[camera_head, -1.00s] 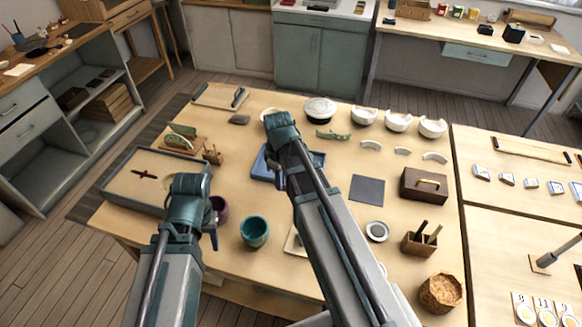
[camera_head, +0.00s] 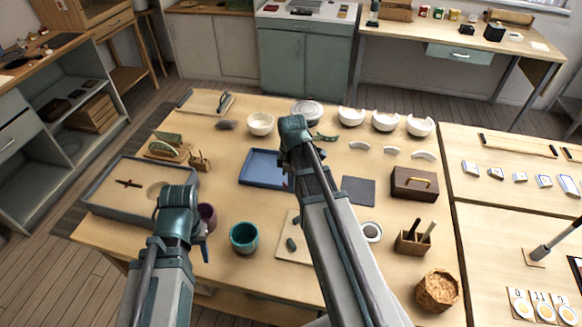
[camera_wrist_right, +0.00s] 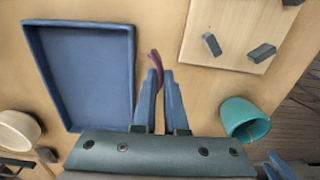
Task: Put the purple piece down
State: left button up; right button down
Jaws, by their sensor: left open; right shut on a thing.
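In the right wrist view my right gripper (camera_wrist_right: 160,78) is shut on the purple piece (camera_wrist_right: 156,62), a thin curved shard sticking out past the fingertips. The piece is just outside the right wall of the blue tray (camera_wrist_right: 133,75); I cannot tell its height above the table. The tray looks empty, and it also shows in the head view (camera_head: 262,181), partly behind my right arm. That arm hides the gripper and the piece in the head view. My left gripper (camera_head: 203,240) is open, beside the purple cup (camera_head: 208,213).
A teal cup (camera_head: 244,238) and a pale board (camera_head: 290,253) with small dark blocks stand in front. A white bowl (camera_head: 261,124) is behind the tray. A grey-rimmed sand box (camera_head: 105,207) is at left, a dark square mat (camera_head: 358,190) at right.

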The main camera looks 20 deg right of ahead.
pick_arm(q)
jog(key=shift+f+b, duration=0.5)
jog(key=shift+f, duration=0.1)
pick_arm(e)
jog(key=w+d, duration=0.2)
jog(key=w, duration=0.1)
jog(key=w+d, duration=0.1)
jog(key=w, duration=0.3)
jog(key=w+d+f, duration=0.1)
jog(key=w+d, duration=0.1)
jog(key=w, duration=0.1)
jog(key=shift+w+d, duration=0.3)
jog(key=shift+w, duration=0.05)
pick_arm(q)
notch_tip(320, 180, down, 4)
jog(key=b, duration=0.3)
jog(key=shift+r, duration=0.25)
pick_arm(e)
notch_tip(320, 180, down, 4)
jog(key=shift+w+d+r, duration=0.1)
jog(key=shift+w+r, duration=0.05)
pick_arm(q)
jog(key=shift+b, duration=0.3)
